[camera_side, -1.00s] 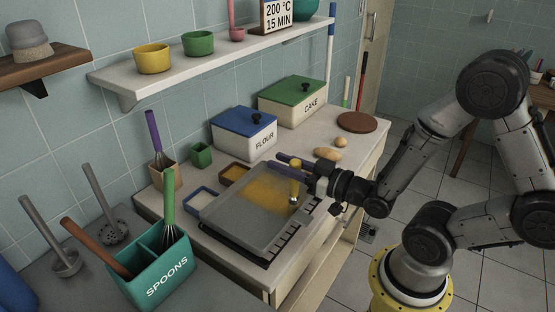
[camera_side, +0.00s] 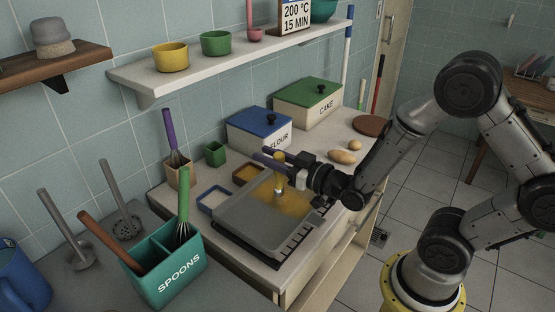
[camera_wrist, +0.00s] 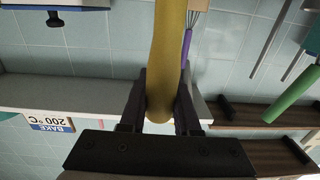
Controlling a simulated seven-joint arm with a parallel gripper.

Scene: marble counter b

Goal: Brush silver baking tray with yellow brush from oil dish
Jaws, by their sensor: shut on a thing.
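The silver baking tray (camera_side: 245,226) lies on the counter by the wall, with a yellow-orange oil film over its right and far part; its near left part looks bare grey. My gripper (camera_side: 281,161) is above the tray's far right part, shut on the yellow brush (camera_side: 279,172). The brush hangs upright with its head down at the tray; whether it touches is hard to tell. In the wrist view the yellow handle (camera_wrist: 166,55) sits between both fingers. A small wooden-rimmed dish with orange content (camera_side: 247,174), likely the oil dish, stands behind the tray.
A blue-rimmed dish with white content (camera_side: 213,199) stands left of the oil dish. Behind are the FLOUR box (camera_side: 260,131), CAKE box (camera_side: 308,101) and a small green cup (camera_side: 215,153). The teal SPOONS holder (camera_side: 168,268) stands front left. Potatoes (camera_side: 342,157) lie at right.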

